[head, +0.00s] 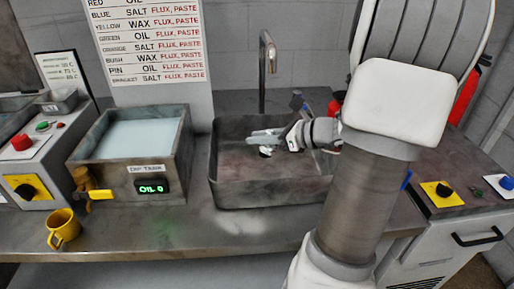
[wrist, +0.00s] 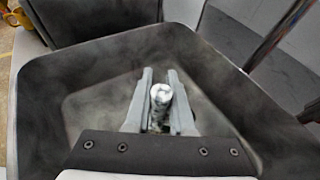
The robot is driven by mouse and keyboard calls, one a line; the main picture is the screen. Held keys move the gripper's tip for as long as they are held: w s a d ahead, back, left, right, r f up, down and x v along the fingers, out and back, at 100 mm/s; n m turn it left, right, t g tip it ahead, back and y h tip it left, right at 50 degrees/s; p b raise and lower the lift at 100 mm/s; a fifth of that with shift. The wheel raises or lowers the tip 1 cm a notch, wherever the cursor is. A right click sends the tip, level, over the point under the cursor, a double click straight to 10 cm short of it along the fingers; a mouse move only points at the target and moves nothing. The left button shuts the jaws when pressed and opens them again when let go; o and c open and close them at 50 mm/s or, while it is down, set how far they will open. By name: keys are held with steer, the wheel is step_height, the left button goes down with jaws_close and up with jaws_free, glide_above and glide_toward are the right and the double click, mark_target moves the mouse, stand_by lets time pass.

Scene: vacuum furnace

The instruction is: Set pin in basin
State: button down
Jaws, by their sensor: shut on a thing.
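The basin (head: 265,195) is a dark, open metal tub on the counter under a tap, in the middle of the head view. Its wall also shows in the wrist view (wrist: 60,80). My gripper (head: 265,138) reaches into the basin from the right. In the wrist view my gripper (wrist: 160,88) is shut on a short, round, whitish-grey metal pin (wrist: 161,97), held between the two fingers inside the basin's outline. In the head view the pin (head: 266,151) shows as a small pale piece below the fingers. I cannot tell whether it touches the basin floor.
A tank (head: 150,190) of pale liquid with an "OIL 0" display stands left of the basin. A yellow mug (head: 63,228) stands at the front left. A tap (head: 264,60) rises behind the basin. A sign (head: 148,40) lists parts and fluids.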

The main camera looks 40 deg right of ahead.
steer(key=shift+f+b, duration=0.4)
steer(key=shift+f, duration=1.15)
steer(key=shift+f, duration=0.1)
steer(key=shift+f+b, duration=0.4)
steer(key=shift+f, duration=0.15)
steer(key=c, duration=0.8)
jaws_free()
steer(key=shift+o, duration=0.2)
steer(key=shift+r, duration=0.3)
steer(key=p+v, duration=0.3)
steer(key=v, duration=0.9)
steer(key=shift+r, duration=0.25)
